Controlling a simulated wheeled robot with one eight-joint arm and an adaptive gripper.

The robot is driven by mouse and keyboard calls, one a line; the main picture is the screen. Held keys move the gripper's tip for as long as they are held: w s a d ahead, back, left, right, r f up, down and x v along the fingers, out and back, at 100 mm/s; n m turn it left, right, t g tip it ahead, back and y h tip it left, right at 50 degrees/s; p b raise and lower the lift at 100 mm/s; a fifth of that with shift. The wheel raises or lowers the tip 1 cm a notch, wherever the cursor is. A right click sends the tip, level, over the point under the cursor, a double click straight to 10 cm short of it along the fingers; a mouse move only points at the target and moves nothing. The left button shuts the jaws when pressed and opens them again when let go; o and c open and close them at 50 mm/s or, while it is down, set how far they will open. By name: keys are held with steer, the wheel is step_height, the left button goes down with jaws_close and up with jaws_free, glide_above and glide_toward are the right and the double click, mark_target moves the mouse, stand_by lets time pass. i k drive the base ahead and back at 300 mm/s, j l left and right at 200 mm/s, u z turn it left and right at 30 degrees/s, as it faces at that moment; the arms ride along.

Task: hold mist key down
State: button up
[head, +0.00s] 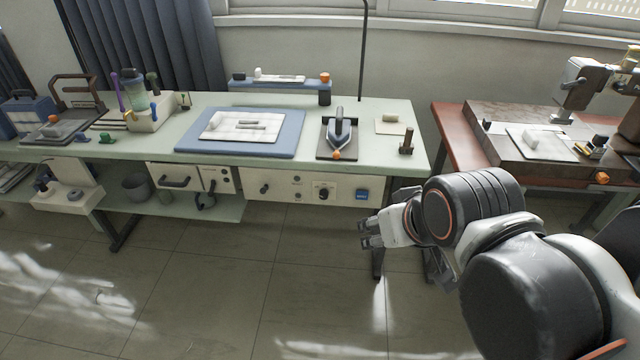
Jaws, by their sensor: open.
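A pale control panel (290,202) runs along the front of the green worktable. A small blue key (362,195) sits at its right end; its label is too small to read, so I cannot tell whether it is the mist key. A round knob (323,192) sits to its left on the panel. A steam iron (341,132) stands on a dark rest on the table top, above the panel. My gripper (366,233) is open and empty, its fingers pointing left. In the picture it is just below the blue key, apart from it.
The worktable (385,170) has a blue pressing board (292,141) with white cloth. A drawer (175,180) and a lower shelf are at left. A brown-topped sewing table (480,120) stands at right. The floor in front is clear.

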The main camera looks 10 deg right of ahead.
mark_target(359, 195)
steer(key=i+j, duration=0.1)
steer(key=j, duration=0.45)
steer(key=i+j+z, duration=0.1)
steer(key=j, duration=0.5)
steer(key=i+j, duration=0.15)
steer(key=j, duration=0.4)
